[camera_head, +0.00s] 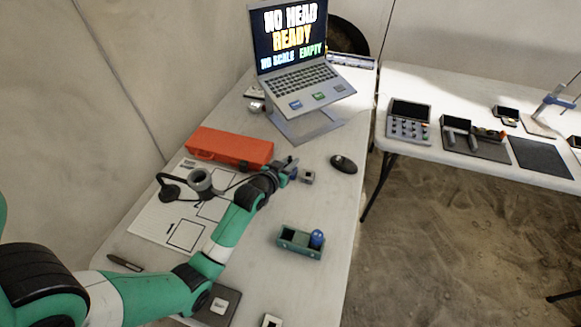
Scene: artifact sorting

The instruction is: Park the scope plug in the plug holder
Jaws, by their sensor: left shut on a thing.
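My left gripper (284,171) reaches in from the lower left, low over the middle of the near table. It is shut on a small dark blue-grey piece at its tips, which looks like the scope plug; the fingers mostly hide it. Just right of the tips is a small grey block (308,177) with a dark opening, which may be the plug holder. I cannot tell whether the held piece touches it. The grey scope (200,181) stands on a marked white mat, with a black cable running toward my gripper. My right gripper is not in view.
An orange case (230,147) lies behind my forearm. A laptop (300,80) on a stand is at the back. A black mouse (343,164) lies to the right. A green tray (288,245) with a blue knob (317,238) is nearer.

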